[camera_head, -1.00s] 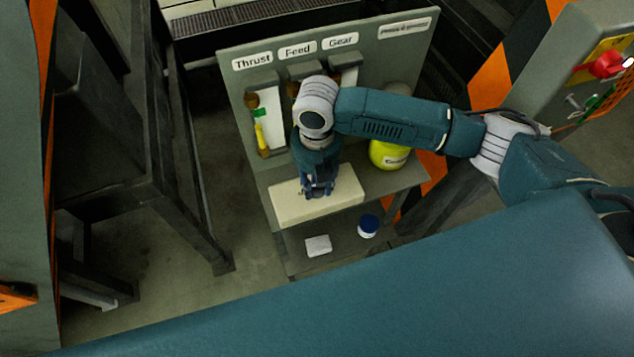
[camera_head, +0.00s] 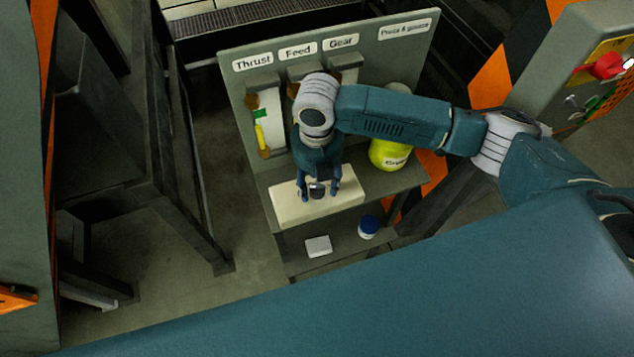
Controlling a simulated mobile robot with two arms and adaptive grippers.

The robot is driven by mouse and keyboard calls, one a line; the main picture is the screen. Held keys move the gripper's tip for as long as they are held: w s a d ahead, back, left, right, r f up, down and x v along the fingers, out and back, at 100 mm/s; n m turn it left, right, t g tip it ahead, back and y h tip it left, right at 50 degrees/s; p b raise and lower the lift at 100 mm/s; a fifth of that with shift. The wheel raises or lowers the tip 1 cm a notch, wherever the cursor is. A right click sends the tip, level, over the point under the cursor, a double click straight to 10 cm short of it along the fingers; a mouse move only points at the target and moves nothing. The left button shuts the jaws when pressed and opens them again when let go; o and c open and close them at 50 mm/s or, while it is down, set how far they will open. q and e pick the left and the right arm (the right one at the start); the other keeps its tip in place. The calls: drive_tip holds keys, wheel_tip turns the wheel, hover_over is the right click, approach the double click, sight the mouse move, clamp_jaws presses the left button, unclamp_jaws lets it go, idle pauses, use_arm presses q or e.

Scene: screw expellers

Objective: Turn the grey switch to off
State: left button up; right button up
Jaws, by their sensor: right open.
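A small grey switch handle (camera_head: 573,104) shows on the control box (camera_head: 560,65) at the upper right, below a red rotary knob (camera_head: 606,66) and beside a green part (camera_head: 596,99). Its setting is too small to read. My right gripper (camera_head: 319,188) is far to the left of that box, pointing down over a cream block (camera_head: 287,206) on the shelf unit. Its fingers are spread, with a small dark round piece between them; I cannot tell whether that is part of the gripper. Whether the gripper touches the block is unclear. My left gripper is out of view.
The shelf unit's grey back panel (camera_head: 400,50) carries Thrust, Feed and Gear labels. A yellow container (camera_head: 388,155) stands right of the block. A white box (camera_head: 318,246) and a blue-lidded jar (camera_head: 368,224) sit on the lower shelf. Dark metal frames stand at left.

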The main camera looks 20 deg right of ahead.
sight(317, 186)
wheel_tip(317, 186, up, 11)
drive_tip(key=shift+r, duration=0.2)
idle(0.6)
